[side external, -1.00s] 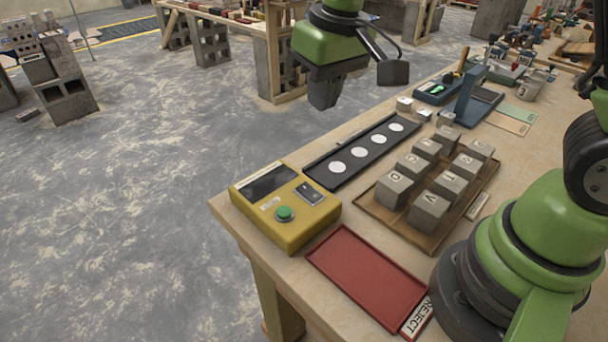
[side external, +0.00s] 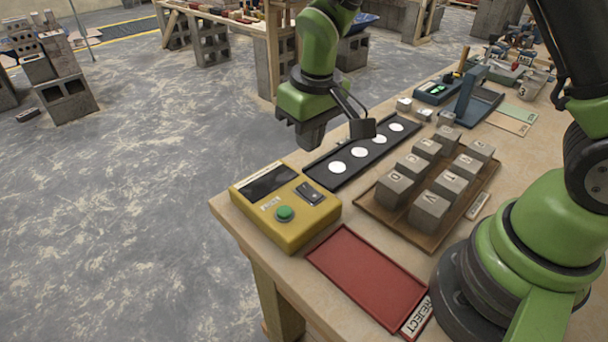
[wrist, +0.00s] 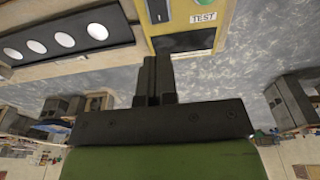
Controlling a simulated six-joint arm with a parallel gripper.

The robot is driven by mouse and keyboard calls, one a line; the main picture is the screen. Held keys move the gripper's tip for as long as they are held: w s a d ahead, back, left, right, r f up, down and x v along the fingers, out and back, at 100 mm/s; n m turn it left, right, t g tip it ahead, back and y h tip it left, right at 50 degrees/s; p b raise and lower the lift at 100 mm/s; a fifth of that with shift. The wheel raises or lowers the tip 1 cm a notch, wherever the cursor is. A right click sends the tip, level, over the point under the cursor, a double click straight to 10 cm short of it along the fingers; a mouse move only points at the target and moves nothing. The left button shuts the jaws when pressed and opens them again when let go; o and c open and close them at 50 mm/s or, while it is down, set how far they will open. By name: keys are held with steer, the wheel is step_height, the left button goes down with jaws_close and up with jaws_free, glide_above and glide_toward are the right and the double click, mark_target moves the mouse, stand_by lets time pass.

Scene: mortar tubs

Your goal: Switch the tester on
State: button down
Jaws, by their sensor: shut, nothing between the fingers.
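The tester is a yellow box (side external: 300,232) at the near left corner of the bench. It has a dark screen (side external: 267,181), a green button (side external: 284,213) and a small black rocker switch (side external: 310,193) on top. The screen looks blank. My gripper (side external: 307,140) is shut and empty, in the air above and behind the tester, apart from it. In the wrist view my gripper (wrist: 156,62) points toward the tester's yellow edge (wrist: 178,22), with the TEST label (wrist: 203,17) and part of the green button beside it. The fingers hide part of the box there.
A black strip with white discs (side external: 360,152) lies right of the tester. A wooden tray (side external: 400,226) holds several lettered grey cubes. A red reject tray (side external: 366,278) is in front. A blue stand (side external: 470,95) is farther back.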

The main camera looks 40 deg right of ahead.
mark_target(308, 190)
steer(key=f, duration=0.6)
steer(key=w+f, duration=0.1)
steer(key=f, duration=0.2)
steer(key=shift+f, duration=0.1)
steer(key=shift+w+f, duration=0.15)
steer(key=shift+f, duration=0.2)
steer(key=shift+s+r, duration=0.3)
steer(key=shift+s, duration=0.5)
steer(key=shift+r, duration=0.1)
step_height(308, 190, up, 14)
steer(key=s, duration=0.1)
steer(key=shift+s, duration=0.3)
